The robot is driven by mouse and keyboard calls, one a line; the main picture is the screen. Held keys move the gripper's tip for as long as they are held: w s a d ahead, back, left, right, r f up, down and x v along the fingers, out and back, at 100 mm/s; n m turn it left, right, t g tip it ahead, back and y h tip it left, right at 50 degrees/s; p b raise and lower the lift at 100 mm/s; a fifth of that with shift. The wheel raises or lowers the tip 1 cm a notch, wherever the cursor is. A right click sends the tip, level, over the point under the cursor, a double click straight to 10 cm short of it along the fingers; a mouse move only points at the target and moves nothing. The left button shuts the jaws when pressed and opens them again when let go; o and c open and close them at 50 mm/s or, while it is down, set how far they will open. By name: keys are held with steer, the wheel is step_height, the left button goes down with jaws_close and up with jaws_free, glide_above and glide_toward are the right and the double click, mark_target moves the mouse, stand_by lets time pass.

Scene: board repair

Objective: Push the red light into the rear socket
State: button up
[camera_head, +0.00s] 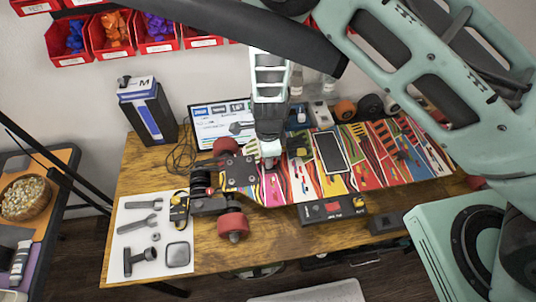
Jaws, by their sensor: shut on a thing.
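The board (365,176) lies on the wooden table with its colourful striped side up and a truck with red wheels (232,224) at its left end. My gripper (269,158) points down at the board, just right of the truck's base plate. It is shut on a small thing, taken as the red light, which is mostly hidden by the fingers. The fingertips are at or very close to the board's surface. The rear socket cannot be made out; the spot under the fingers is covered.
A dark phone-like panel (332,153) lies on the board. A black box (333,210) is at the table's front edge. A white tool sheet (153,234) lies at left. A laptop (222,118) and a blue-black box (147,110) stand behind. Loose wheels (371,106) are at the back.

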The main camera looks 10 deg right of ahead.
steer(key=shift+s+f, duration=0.1)
steer(key=shift+f, duration=0.7)
steer(key=o, duration=1.1)
steer(key=shift+o, duration=1.4)
steer(key=shift+s+d, duration=0.15)
steer(key=shift+r, duration=0.1)
steer(key=shift+r+p, duration=1.65)
steer(key=shift+r, duration=0.1)
steer(key=shift+r, duration=0.15)
steer(key=shift+r+p, duration=2.6)
steer(key=shift+r, duration=0.3)
